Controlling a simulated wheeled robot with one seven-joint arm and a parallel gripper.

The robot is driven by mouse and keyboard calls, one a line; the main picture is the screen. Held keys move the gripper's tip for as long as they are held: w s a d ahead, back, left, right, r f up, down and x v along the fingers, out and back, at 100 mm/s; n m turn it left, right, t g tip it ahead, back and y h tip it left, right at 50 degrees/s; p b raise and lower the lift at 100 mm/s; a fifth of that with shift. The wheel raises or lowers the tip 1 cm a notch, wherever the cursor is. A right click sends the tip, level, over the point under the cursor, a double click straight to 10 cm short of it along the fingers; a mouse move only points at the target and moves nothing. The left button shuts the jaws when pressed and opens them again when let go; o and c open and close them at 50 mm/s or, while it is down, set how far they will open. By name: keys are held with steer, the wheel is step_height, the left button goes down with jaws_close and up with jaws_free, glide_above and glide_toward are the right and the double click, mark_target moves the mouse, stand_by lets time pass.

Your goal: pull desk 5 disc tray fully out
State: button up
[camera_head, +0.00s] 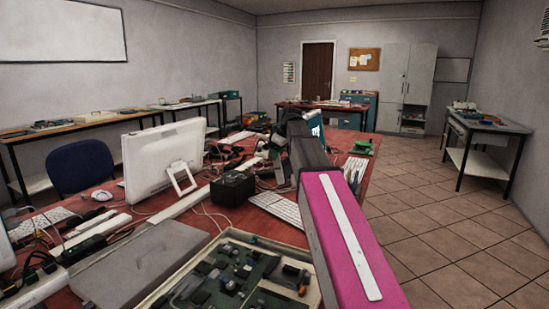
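No disc tray can be made out in this view, and no desk number is readable. My arm, with a pink link, reaches from the lower right over the red-topped desk (205,222). My gripper (291,124) is at the far dark end of the arm, above the desk's far part. Its fingers are hidden or too small to make out. A small teal and white thing (315,126) shows just right of the arm's end; I cannot tell what it is or whether it touches the gripper.
A white monitor (160,158), a black box (232,188), a keyboard (278,207) and a tray of circuit boards (240,275) crowd the desk with loose cables. A blue chair (82,168) stands left. The tiled floor (440,220) at right is clear.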

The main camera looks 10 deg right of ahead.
steer(key=v, duration=0.9)
steer(key=shift+s+d, duration=0.1)
steer(key=shift+s, duration=0.1)
